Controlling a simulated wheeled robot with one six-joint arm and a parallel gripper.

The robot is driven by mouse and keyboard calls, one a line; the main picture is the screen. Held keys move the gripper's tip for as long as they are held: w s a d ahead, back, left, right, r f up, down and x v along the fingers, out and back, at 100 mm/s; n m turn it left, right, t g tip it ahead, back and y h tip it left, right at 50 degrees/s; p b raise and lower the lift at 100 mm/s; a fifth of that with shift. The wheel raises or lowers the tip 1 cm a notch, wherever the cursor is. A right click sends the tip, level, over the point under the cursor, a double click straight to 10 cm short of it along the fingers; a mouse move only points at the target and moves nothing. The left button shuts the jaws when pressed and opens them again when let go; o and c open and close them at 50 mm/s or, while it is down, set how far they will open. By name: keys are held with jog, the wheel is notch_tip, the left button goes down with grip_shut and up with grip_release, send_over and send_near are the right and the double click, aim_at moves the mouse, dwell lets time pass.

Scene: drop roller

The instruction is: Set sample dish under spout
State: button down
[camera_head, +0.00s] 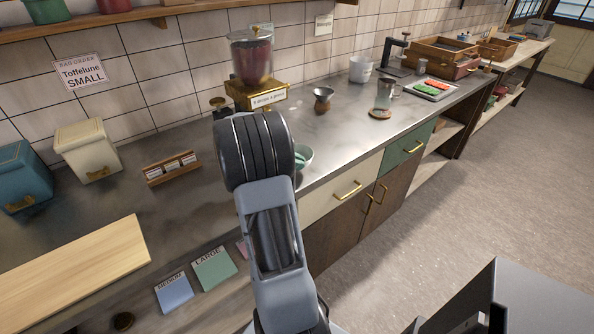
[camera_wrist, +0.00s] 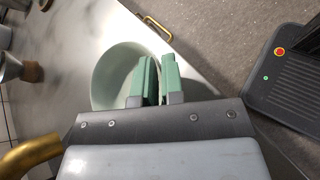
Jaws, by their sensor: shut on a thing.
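My gripper (camera_wrist: 156,75) has green finger pads and is shut on the pale, round sample dish (camera_wrist: 107,75), seemingly at its rim. In the head view the dish (camera_head: 306,154) shows just right of my wrist, over the front part of the counter; my wrist hides the rest of it. I cannot tell whether it touches the counter. The brass dispenser (camera_head: 268,89) with a glass hopper of dark red contents (camera_head: 252,62) stands against the wall, behind and left of the dish. Its spout is largely hidden by my wrist. A curved brass part (camera_wrist: 22,157) shows at lower left in the wrist view.
A metal cup with a wooden base (camera_head: 323,100) stands right of the dispenser; a glass vessel (camera_head: 384,95) is farther right. A small card rack (camera_head: 171,168) and canisters stand at left. The counter (camera_head: 345,128) between dish and cup is clear.

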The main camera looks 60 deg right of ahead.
jog(key=shift+d+f, duration=0.15)
jog(key=shift+f, duration=0.3)
notch_tip(320, 180, down, 3)
jog(key=shift+w+r, duration=0.1)
jog(key=shift+r, duration=0.1)
jog(key=c, duration=1.2)
grip_release()
jog(key=v, duration=1.2)
jog(key=s+a+m+t+y, duration=0.1)
jog(key=s+a+t+y, duration=0.1)
jog(key=a, duration=0.8)
jog(key=s+a+f+m+t+y, duration=0.1)
jog(key=s+a+m+t+y, duration=0.1)
jog(key=a+t, duration=0.4)
jog(key=s+a+m+t+y, duration=0.2)
jog(key=s+a+t+y, duration=0.1)
jog(key=a, duration=1.1)
jog(key=shift+a+f+t+y, duration=0.15)
jog(key=shift+a+t+y, duration=0.15)
jog(key=shift+t+y, duration=0.4)
